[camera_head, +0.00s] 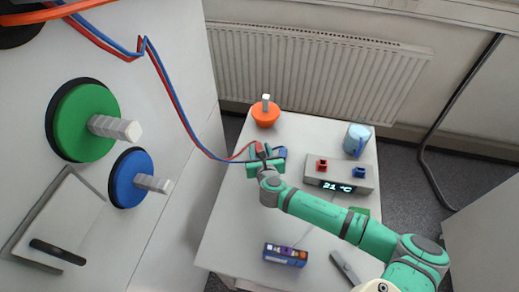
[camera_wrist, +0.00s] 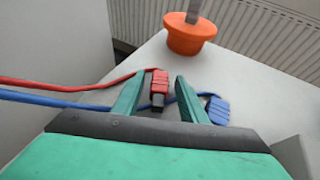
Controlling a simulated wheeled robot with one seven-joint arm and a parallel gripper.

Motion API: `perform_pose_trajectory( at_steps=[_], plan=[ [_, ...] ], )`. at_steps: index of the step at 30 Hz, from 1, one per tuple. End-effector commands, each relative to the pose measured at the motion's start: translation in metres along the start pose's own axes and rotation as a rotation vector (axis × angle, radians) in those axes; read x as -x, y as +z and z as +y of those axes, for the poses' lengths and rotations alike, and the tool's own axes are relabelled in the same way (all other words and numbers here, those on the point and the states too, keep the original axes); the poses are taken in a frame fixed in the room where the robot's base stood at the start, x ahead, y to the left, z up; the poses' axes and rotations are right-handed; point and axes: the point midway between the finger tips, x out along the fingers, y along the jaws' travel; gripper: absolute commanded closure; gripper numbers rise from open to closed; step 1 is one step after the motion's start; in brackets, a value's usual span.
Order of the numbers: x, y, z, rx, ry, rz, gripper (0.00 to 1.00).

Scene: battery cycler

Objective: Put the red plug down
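The red plug (camera_head: 259,148), with a dark front end and a red cable, is at the table's left side in the head view. In the wrist view the red plug (camera_wrist: 160,82) shows between the fingertips of my gripper (camera_wrist: 162,76). The fingers stand apart, with a visible gap on the plug's right and little on its left. I cannot tell whether the plug rests on the table. In the head view my gripper (camera_head: 264,157) is low over the table (camera_head: 232,222). The blue plug (camera_wrist: 217,109) lies just right of the right finger.
An orange knob-like piece (camera_head: 265,115) stands behind. A small multicoloured box (camera_head: 285,255) stands in front. The table's left front is clear.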

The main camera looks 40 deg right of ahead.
Motion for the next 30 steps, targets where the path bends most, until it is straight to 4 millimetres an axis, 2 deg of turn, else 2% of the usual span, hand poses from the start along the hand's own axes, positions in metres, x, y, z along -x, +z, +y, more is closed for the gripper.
perform_pose_trajectory(
  at_steps=[8,11,22,27,30],
  plan=[
    [0.005,0.003,-0.001,0.001,-0.001,0.000,0.61],
    [0.019,0.003,0.000,0.001,0.001,-0.001,0.61],
    [0.091,0.003,-0.001,0.002,0.001,0.000,0.61],
    [0.112,0.003,0.000,0.001,0.001,0.001,0.61],
    [0.118,0.003,-0.001,0.000,-0.001,0.000,0.61]
  ],
)
